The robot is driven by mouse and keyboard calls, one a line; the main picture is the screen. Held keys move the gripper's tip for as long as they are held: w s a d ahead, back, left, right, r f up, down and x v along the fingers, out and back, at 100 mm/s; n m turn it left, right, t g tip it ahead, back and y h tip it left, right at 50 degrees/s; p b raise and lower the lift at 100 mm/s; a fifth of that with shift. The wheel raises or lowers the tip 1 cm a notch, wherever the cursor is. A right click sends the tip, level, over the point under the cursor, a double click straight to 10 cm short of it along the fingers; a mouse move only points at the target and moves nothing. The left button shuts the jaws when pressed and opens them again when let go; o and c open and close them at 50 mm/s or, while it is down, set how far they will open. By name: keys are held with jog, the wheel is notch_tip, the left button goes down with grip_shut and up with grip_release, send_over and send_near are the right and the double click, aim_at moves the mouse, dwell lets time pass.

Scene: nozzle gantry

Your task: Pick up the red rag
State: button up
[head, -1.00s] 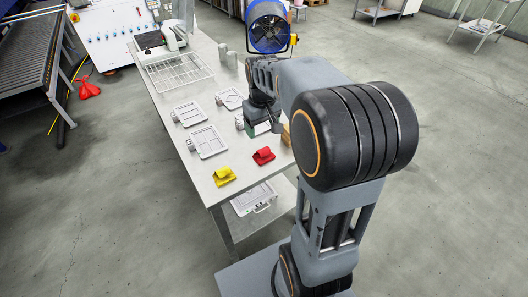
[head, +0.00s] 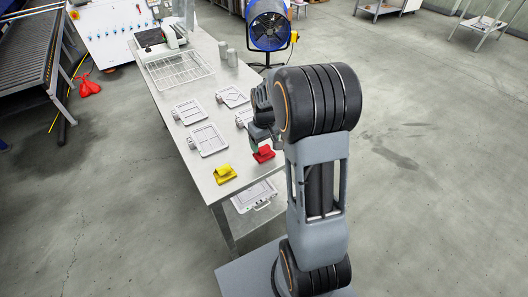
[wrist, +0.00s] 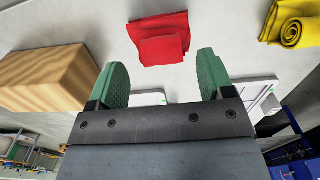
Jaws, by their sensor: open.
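The red rag (head: 264,154) lies folded on the metal table near its right edge, partly hidden by my arm in the head view. In the wrist view the red rag (wrist: 161,40) lies beyond my fingertips, roughly centred between them and apart from them. My gripper (wrist: 158,80) is open and empty, with green finger pads. In the head view my gripper is mostly hidden behind my arm.
A yellow rag (head: 224,174) lies left of the red one; it also shows rolled in the wrist view (wrist: 292,24). A wooden block (wrist: 48,76) stands left of my fingers. Several shallow trays (head: 208,139) lie further back on the table (head: 201,180).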

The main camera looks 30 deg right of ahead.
aim_at(264, 147)
jog(key=shift+w+f, duration=0.1)
jog(key=shift+f, duration=1.7)
jog(key=c, duration=1)
jog(key=shift+r, duration=0.1)
jog(key=shift+r, duration=0.55)
jog(key=a+r+b, duration=0.2)
jog(key=a+r, duration=0.9)
jog(key=a, duration=0.3)
jog(key=shift+r, duration=0.4)
